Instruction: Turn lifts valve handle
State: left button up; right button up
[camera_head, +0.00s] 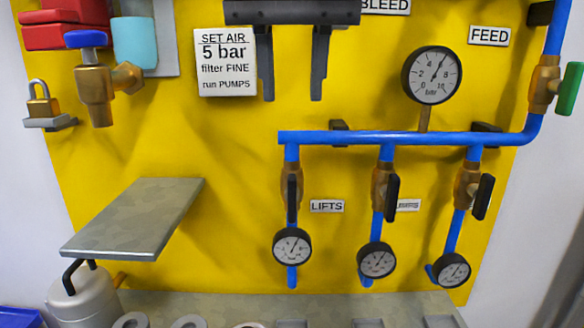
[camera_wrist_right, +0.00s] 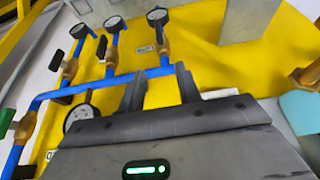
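The lifts valve handle (camera_head: 292,198) is a black lever on a brass valve body (camera_head: 291,174), on the leftmost blue branch pipe. It points down along the pipe, left of the LIFTS label (camera_head: 327,206). My right gripper (camera_head: 292,97) is open and empty above the blue manifold, its two dark fingers pointing down and well apart from the handle. In the right wrist view the gripper (camera_wrist_right: 160,88) faces the lifts branch, with the brass valve (camera_wrist_right: 164,45) beyond the fingertips; the lever is hard to make out there. My left gripper is not in view.
Two more black-handled valves (camera_head: 391,198) (camera_head: 481,197) stand to the right, with gauges below. The blue manifold (camera_head: 350,137) crosses above them, with a pressure gauge (camera_head: 432,75) over it. A green-handled valve (camera_head: 569,89) is far right. A grey shelf (camera_head: 133,219) juts out left.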

aim_at(292, 177)
jog(key=x, duration=1.5)
jog(key=shift+s+f, duration=0.25)
jog(key=shift+f, duration=0.05)
jog(key=shift+c, duration=0.3)
grip_shut()
